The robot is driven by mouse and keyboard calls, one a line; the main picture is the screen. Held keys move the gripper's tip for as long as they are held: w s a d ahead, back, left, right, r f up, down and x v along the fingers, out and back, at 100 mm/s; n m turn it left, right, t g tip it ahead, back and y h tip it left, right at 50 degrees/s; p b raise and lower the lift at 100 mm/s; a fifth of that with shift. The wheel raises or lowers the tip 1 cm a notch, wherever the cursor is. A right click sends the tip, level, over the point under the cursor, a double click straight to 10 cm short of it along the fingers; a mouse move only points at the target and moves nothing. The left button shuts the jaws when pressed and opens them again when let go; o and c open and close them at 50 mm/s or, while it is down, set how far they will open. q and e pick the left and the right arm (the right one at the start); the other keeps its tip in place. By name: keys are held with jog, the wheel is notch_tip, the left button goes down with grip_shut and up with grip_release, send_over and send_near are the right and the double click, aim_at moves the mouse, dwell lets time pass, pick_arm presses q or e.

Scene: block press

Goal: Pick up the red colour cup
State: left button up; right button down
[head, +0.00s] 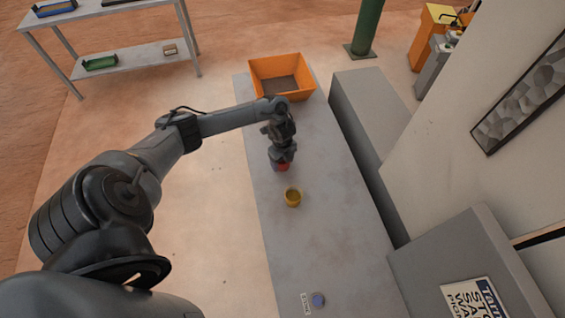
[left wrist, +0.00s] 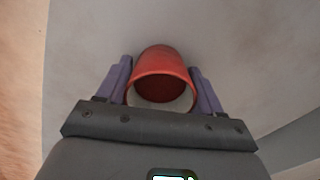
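The red cup (left wrist: 165,62) lies between the two purple fingers of my left gripper (left wrist: 161,84) in the left wrist view, its open rim towards the camera. The fingers are on both sides, very close to the cup wall; I cannot tell if they press on it. In the head view my left gripper (head: 282,163) points down over the grey table (head: 325,235), and a bit of the red cup (head: 283,168) shows below it, the rest hidden. I cannot tell whether the cup touches the table. My right gripper is not in view.
An orange bin (head: 281,77) stands at the far end. A grey block (head: 370,125) borders the right.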

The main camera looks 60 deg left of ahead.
pick_arm(q)
jog(key=c, duration=0.7)
jog(key=shift+r, duration=0.1)
jog(key=shift+c, duration=0.2)
